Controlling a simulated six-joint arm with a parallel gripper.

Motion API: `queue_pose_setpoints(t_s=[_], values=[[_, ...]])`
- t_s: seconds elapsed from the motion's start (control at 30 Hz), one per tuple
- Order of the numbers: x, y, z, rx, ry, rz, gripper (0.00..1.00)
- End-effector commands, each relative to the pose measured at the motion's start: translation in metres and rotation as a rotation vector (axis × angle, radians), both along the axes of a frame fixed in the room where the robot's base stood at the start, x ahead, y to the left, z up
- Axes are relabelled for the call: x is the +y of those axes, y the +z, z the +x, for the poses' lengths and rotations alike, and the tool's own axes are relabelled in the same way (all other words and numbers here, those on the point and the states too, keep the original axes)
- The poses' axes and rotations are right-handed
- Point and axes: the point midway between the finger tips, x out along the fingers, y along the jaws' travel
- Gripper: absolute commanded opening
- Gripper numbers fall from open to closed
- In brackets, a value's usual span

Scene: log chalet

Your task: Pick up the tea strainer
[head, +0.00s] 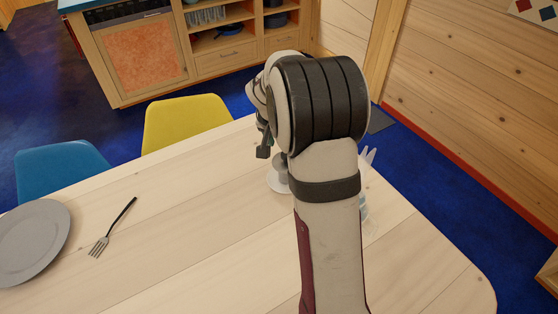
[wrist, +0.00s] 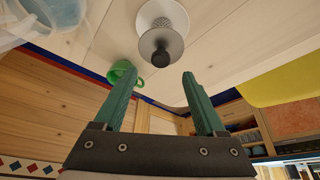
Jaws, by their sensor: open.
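The tea strainer looks to be the grey mesh piece with a dark knob (wrist: 161,57) at the top middle of the wrist view. It is at a white round base (wrist: 150,14) on the table; I cannot tell whether it rests in it or on it. In the head view part of the white base (head: 277,183) shows beside my arm, which hides much of this spot. My gripper (wrist: 158,75) is open and empty, its two green fingers apart. The dark knob appears between and beyond the fingertips, with no visible contact.
A green mug (wrist: 123,73) is close to the left finger in the wrist view. A clear vessel (wrist: 35,20) is at the upper left. In the head view, a fork (head: 113,227) and grey plate (head: 35,240) lie left on the table; a yellow chair (head: 185,122) stands behind.

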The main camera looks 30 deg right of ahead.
Motion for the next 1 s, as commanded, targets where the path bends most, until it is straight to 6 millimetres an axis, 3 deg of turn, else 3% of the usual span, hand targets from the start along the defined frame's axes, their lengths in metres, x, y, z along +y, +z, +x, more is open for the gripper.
queue_pose_setpoints(t_s=[0.3, 0.57, 0.9, 1.0], values=[[-0.016, -0.049, 0.012, 0.001, 0.0, 0.002, 0.73], [-0.018, -0.055, 0.015, -0.003, 0.002, 0.001, 0.73], [-0.018, -0.055, 0.014, -0.002, 0.002, 0.0, 0.14], [-0.018, -0.055, 0.014, -0.002, 0.002, 0.0, 0.0]])
